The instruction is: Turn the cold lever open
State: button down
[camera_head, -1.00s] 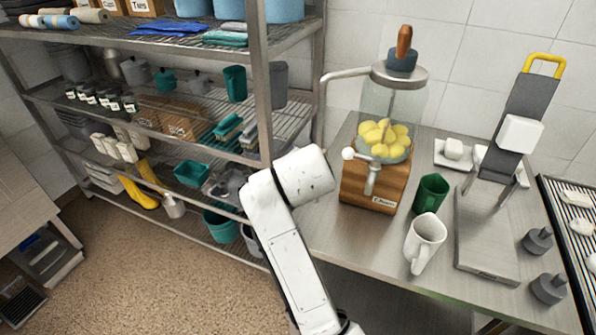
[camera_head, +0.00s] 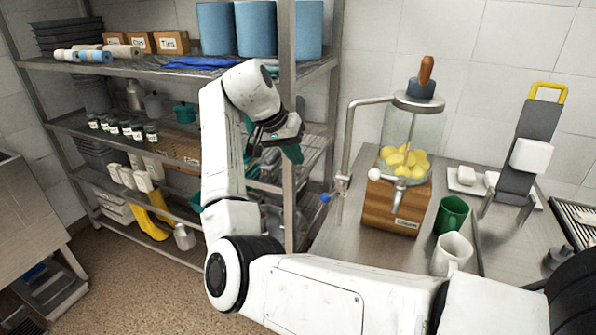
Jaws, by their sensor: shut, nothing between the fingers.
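A metal tap (camera_head: 348,150) stands at the left end of the counter, its upright pipe bending right at the top. A small lever with a blue end (camera_head: 325,197), which looks like the cold lever, sits low on the left of the tap. A pale lever end (camera_head: 343,178) shows just above it. My dark gripper (camera_head: 252,156) is left of the tap and higher than the blue lever, in front of the shelf. It is shut and empty, apart from both levers. My white arm runs across the lower picture.
A glass dispenser of lemons on a wooden base (camera_head: 398,205) stands right of the tap. A green mug (camera_head: 451,214) and a white mug (camera_head: 452,251) are nearby. A shelf post (camera_head: 288,190) stands between my gripper and the tap.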

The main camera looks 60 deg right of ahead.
jog(key=p, duration=0.2)
send_near(332, 193)
jog(key=w+d+f, duration=0.2)
jog(key=w+f, duration=0.1)
jog(key=f, duration=0.2)
jog(key=shift+s+d+f, duration=0.3)
jog(key=shift+s+f, duration=0.1)
jog(key=shift+s, duration=0.2)
jog(key=shift+s+d+f, duration=0.3)
jog(key=shift+s+f, duration=0.1)
jog(key=shift+s, duration=0.2)
jog(key=shift+d, duration=0.1)
jog(key=shift+f, duration=0.1)
